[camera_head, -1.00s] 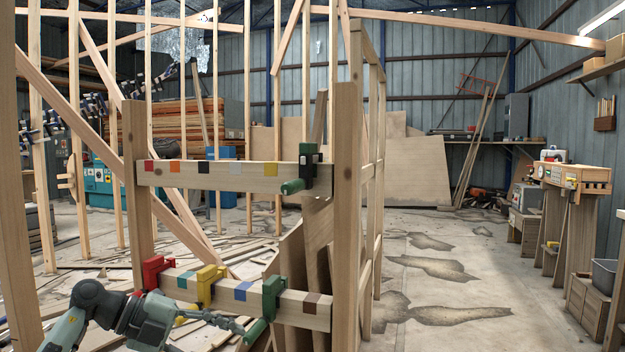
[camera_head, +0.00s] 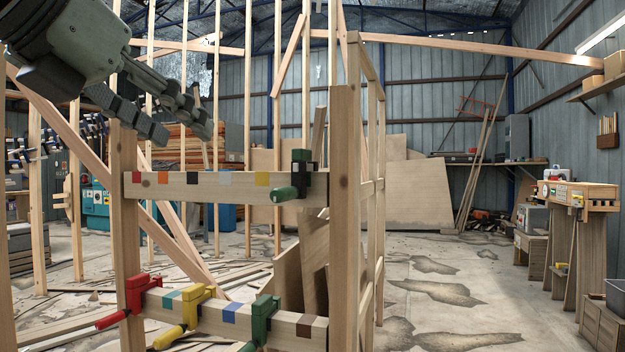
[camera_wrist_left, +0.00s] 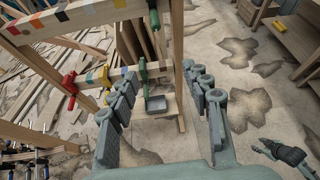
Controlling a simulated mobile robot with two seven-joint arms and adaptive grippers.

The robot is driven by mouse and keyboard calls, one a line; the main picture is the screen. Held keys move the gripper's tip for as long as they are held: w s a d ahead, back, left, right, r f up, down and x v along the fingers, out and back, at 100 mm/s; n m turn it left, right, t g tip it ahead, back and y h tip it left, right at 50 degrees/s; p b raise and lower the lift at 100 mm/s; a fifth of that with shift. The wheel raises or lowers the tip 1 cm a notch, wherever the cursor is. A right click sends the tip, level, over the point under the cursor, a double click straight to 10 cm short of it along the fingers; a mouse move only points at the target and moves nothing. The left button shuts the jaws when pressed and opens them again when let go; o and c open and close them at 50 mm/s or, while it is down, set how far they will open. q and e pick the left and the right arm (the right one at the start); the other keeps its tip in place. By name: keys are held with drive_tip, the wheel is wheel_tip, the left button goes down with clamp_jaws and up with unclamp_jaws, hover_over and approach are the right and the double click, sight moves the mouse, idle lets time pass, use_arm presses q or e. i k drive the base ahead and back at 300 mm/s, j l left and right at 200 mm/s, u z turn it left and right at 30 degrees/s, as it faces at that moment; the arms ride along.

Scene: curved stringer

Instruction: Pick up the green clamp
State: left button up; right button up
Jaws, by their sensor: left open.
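One green clamp (camera_head: 303,170) sits on the upper beam at its right end, with its green handle hanging in front. A second green clamp (camera_head: 263,311) sits on the lower beam. In the left wrist view the upper green clamp (camera_wrist_left: 154,18) is at the top and the lower one (camera_wrist_left: 143,70) is below it, partly hidden near the left finger. My left gripper (camera_head: 180,127) is open and empty at upper left, above the upper beam's left part and apart from both clamps. Its spread fingers fill the middle of the wrist view (camera_wrist_left: 163,78). A dark gripper, probably my right one (camera_wrist_left: 283,154), shows at lower right there; its jaws are unclear.
A red clamp (camera_head: 137,293) and a yellow clamp (camera_head: 197,303) are on the lower beam (camera_head: 290,326). The upper beam (camera_head: 222,187) carries coloured squares. Wooden posts (camera_head: 345,225) stand on both sides. Open floor (camera_head: 460,265) lies to the right.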

sight(299, 156)
drive_tip(key=i+l, duration=0.25)
drive_tip(key=i, duration=0.15)
drive_tip(key=i+l, duration=0.25)
drive_tip(key=i, duration=0.15)
drive_tip(key=i+l, duration=0.25)
drive_tip(key=i, duration=0.15)
